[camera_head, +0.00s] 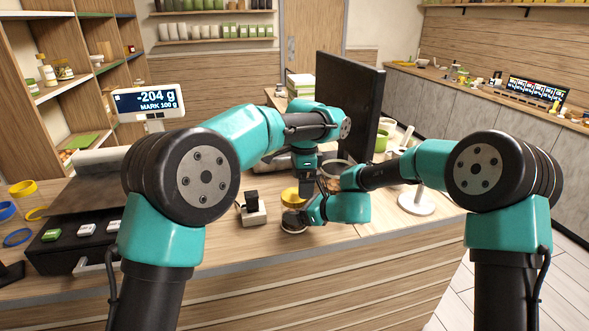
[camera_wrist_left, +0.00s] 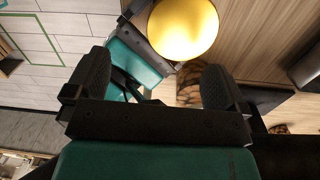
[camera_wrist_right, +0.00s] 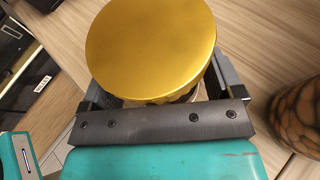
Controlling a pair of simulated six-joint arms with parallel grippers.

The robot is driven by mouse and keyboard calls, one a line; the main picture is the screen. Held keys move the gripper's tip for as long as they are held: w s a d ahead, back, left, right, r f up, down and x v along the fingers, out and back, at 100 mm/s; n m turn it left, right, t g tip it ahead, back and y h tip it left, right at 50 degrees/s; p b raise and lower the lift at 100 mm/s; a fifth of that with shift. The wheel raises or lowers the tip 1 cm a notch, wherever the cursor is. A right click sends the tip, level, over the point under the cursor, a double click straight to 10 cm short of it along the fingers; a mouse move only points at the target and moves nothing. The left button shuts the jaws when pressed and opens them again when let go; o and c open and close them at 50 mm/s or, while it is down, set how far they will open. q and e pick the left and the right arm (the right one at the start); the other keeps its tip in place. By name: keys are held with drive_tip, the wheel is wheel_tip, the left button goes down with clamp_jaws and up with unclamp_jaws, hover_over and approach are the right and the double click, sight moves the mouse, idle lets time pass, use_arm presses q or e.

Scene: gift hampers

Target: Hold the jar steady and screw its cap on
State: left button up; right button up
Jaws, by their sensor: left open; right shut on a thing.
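The gold cap (camera_head: 291,197) sits on top of the jar, and it also shows in the left wrist view (camera_wrist_left: 183,28) and the right wrist view (camera_wrist_right: 151,47). I cannot tell how far it is screwed down. The jar (camera_wrist_right: 180,96) is mostly hidden under the cap and between the fingers. My right gripper (camera_head: 296,216) is shut on the jar below the cap, from the right side. My left gripper (camera_wrist_left: 156,85) is open and empty, pointing down above and beside the cap. Its fingers are apart from the cap.
A second jar (camera_wrist_right: 302,112) with brown contents stands close by. A dark monitor (camera_head: 347,110) stands behind my grippers. A round white stand (camera_head: 416,203) is at right. The counter's front edge is near.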

sight(295, 195)
use_arm(q)
drive_tip(key=n, duration=0.4)
drive_tip(key=shift+s+d+r, duration=0.15)
drive_tip(key=shift+s+d, duration=0.1)
drive_tip(key=shift+d, duration=0.05)
drive_tip(key=n, duration=0.7)
drive_tip(key=r+n, duration=0.1)
drive_tip(key=n, duration=1.3)
drive_tip(key=shift+r, duration=0.35)
drive_tip(key=n, duration=0.1)
drive_tip(key=a+n, duration=0.1)
drive_tip(key=w+n, duration=0.1)
drive_tip(key=n, duration=0.1)
drive_tip(key=shift+w+a+r, duration=0.1)
drive_tip(key=shift+a+r, duration=0.15)
drive_tip(key=shift+a, duration=0.05)
drive_tip(key=n, duration=0.1)
drive_tip(key=w+a+n, duration=0.1)
drive_tip(key=n, duration=0.1)
drive_tip(key=shift+r+n+t, duration=0.2)
drive_tip(key=shift+n+t, duration=0.1)
drive_tip(key=shift+f, duration=0.1)
drive_tip(key=shift+f, duration=3.95)
